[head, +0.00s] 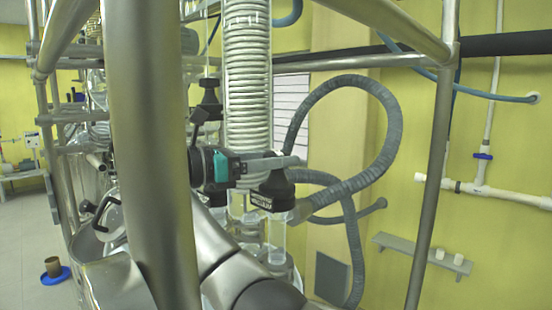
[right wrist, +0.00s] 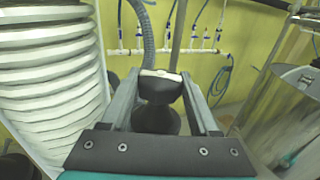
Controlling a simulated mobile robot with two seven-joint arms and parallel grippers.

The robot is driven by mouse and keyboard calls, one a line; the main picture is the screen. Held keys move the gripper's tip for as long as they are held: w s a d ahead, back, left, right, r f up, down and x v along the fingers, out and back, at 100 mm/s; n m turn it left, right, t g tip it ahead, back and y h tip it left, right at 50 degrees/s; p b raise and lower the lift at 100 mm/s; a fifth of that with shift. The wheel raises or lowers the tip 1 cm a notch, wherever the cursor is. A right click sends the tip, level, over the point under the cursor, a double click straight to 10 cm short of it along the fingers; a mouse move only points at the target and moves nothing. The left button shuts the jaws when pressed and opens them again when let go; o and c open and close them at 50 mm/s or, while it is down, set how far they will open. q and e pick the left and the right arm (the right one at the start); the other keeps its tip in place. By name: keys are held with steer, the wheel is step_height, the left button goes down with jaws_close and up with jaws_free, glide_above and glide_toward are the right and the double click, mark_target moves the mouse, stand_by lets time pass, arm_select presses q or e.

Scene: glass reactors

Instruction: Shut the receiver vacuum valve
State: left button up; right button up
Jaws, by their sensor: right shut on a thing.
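The black valve handle (right wrist: 158,92) shows in the right wrist view, with a pale strip along its far top edge and a round dark body below it. My right gripper (right wrist: 160,82) has one finger on each side of it and is shut on it. In the head view the right gripper (head: 270,164) reaches in from the left beside the coiled glass column, its fingers level over the black valve (head: 276,192). The fingers partly cover the valve, so its exact turn is hard to tell. My left gripper is not in view.
The coiled glass column (head: 248,80) stands right behind the right gripper. A grey corrugated hose (head: 378,165) loops to the right of the valve. Steel frame posts (head: 430,200) stand nearby. Another black valve (head: 209,100) is above left. A small wall shelf (head: 420,254) is at right.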

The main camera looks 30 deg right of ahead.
steer(key=shift+m+g+y, duration=0.3)
steer(key=shift+m+g, duration=1)
steer(key=shift+g, duration=0.7)
steer(key=o, duration=1.4)
steer(key=shift+n+t, duration=1.7)
steer(key=shift+t, duration=1)
